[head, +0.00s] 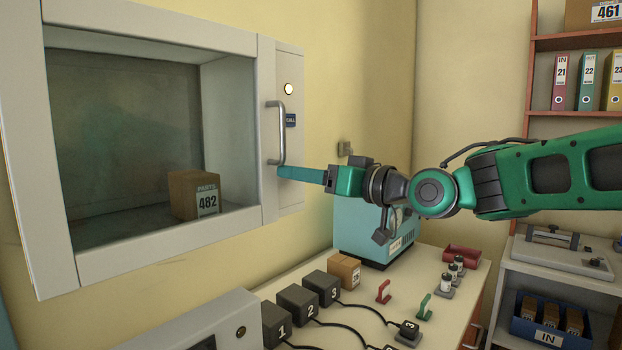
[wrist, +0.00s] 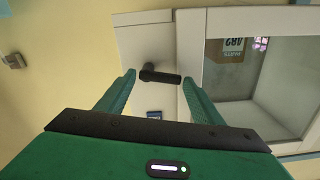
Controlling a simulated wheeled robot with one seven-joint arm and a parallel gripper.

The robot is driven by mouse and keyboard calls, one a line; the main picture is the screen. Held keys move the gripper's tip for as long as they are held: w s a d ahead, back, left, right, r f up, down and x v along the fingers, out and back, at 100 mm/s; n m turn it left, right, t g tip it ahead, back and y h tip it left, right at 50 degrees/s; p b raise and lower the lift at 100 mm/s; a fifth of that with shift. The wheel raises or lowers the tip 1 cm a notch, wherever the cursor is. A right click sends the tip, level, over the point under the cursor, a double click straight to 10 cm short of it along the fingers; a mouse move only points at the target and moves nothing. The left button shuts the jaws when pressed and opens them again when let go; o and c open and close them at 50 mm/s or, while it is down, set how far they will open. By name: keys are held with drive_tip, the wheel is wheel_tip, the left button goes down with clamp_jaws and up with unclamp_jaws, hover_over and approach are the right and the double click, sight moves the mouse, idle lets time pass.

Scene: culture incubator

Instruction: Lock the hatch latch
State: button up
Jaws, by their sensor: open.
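The hatch (head: 232,100) is a white-framed wall door with a large window. It looks closed. A vertical grey bar handle (head: 282,130) is on its right side. A short black lever, which looks like the latch (wrist: 160,76), shows in the wrist view on the white frame, lying roughly crosswise. It is hidden behind my gripper in the head view. My gripper (head: 284,172) is open at the lower end of the bar handle. In the wrist view its fingers (wrist: 158,80) stand on either side of the black lever, with gaps visible. I cannot tell how far off the lever is.
A box marked 482 (head: 194,195) sits behind the hatch window. A small blue label (head: 291,120) is beside the handle. Below, a bench (head: 352,325) carries dark numbered blocks (head: 297,303) with cables and a teal machine (head: 350,235). The air around my gripper looks clear.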

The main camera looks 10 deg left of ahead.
drive_tip(key=c, duration=0.8)
drive_tip(key=shift+o, duration=0.2)
drive_tip(key=shift+s+f+n, duration=0.1)
drive_tip(key=shift+f+n, duration=0.05)
drive_tip(key=shift+n, duration=0.55)
drive_tip(key=shift+f+n, duration=0.15)
drive_tip(key=shift+n, duration=0.55)
drive_tip(key=o, duration=0.8)
drive_tip(key=shift+c, duration=0.2)
drive_tip(key=v, duration=1)
drive_tip(key=shift+s+d, duration=0.2)
drive_tip(key=shift+d, duration=0.1)
